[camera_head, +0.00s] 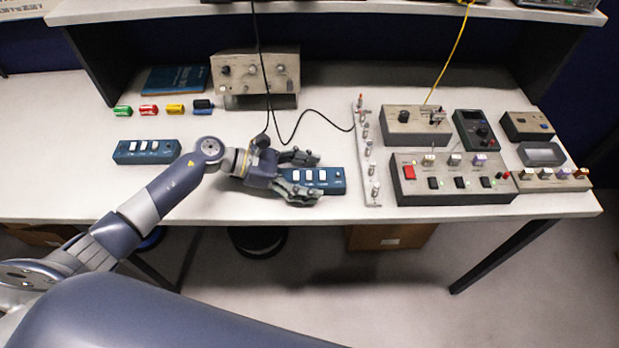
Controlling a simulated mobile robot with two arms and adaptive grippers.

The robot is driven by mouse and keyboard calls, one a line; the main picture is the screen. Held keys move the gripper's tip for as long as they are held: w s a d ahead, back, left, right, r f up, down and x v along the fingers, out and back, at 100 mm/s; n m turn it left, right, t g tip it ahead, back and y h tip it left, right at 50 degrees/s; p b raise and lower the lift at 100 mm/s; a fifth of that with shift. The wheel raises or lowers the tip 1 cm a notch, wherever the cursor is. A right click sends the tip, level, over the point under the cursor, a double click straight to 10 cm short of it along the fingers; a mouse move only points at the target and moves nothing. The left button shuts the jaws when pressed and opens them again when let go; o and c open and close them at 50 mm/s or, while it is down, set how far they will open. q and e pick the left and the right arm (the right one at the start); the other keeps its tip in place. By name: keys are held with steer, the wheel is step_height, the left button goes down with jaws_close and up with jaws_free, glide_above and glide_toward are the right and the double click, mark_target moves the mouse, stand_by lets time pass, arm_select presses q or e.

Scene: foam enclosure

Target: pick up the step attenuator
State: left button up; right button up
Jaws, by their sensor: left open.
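Two alike dark blue boxes with white switches on top look like step attenuators; I cannot tell which one the task names. One blue box (326,180) lies near the front edge of the bench. My left gripper (307,178) comes at it from the left, its open fingers on the far and near sides of the box's left part. Whether the fingers touch it I cannot tell. The gripper hides the box's left end. The other blue box (146,151) lies apart on the left of the bench. My right gripper is not in view.
A white strip with connectors (368,160) stands just right of the gripper. Beyond it are a grey box with a red switch (452,178) and a dark meter (476,130). Behind are a grey instrument (254,75), colored cylinders (148,110) and a hanging black cable (312,115).

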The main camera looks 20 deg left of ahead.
arm_select(q)
steer(key=c, duration=1.5)
steer(key=shift+r, duration=0.15)
